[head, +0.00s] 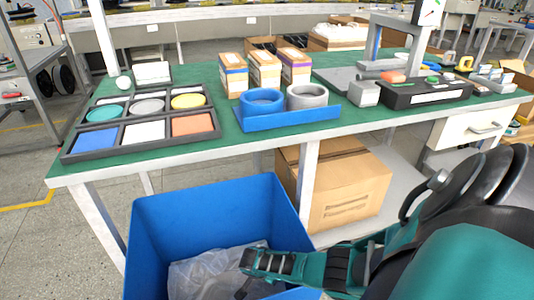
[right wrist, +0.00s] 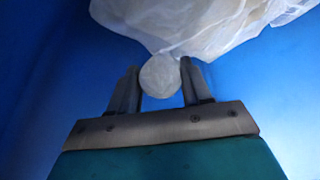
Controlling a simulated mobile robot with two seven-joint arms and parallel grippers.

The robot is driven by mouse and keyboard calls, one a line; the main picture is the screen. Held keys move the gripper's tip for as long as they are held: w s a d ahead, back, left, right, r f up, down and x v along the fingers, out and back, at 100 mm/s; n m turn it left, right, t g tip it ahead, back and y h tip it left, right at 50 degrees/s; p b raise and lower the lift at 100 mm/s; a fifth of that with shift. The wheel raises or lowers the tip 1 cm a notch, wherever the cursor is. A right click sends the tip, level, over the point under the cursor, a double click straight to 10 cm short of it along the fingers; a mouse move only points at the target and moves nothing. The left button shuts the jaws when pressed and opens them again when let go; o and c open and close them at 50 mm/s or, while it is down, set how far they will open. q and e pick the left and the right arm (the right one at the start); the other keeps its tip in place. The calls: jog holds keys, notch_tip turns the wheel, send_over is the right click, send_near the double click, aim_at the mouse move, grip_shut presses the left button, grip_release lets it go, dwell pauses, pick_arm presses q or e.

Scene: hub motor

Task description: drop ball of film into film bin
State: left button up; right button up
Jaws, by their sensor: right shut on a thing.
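The blue film bin (head: 165,225) stands on the floor in front of the table in the head view. Crumpled translucent film (head: 205,275) lies inside it and also shows at the top of the right wrist view (right wrist: 205,22). My right gripper (head: 245,287) reaches in from the right, inside the bin opening, pointing down. In the right wrist view its fingers (right wrist: 160,82) are shut on a small whitish ball of film (right wrist: 160,75), with blue bin walls around. The ball cannot be made out in the head view. My left gripper is not in view.
The green-topped table (head: 215,160) stands behind the bin. It holds a dark sorting tray (head: 75,149), a blue tray (head: 290,122) with two rings and several small cartons (head: 264,75). A cardboard box (head: 345,190) sits under the table, right of the bin.

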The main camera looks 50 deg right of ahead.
aim_at(267, 288)
jog(key=shift+f, duration=0.55)
notch_tip(267, 288, down, 4)
jog(key=b, duration=0.3)
jog(key=shift+b, duration=0.35)
jog(key=shift+f, duration=0.2)
jog(key=o, duration=1)
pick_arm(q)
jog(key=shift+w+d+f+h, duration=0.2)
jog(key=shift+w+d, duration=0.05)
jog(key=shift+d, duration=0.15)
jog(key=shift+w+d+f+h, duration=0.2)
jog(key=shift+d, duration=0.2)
pick_arm(e)
jog(key=shift+r, duration=0.1)
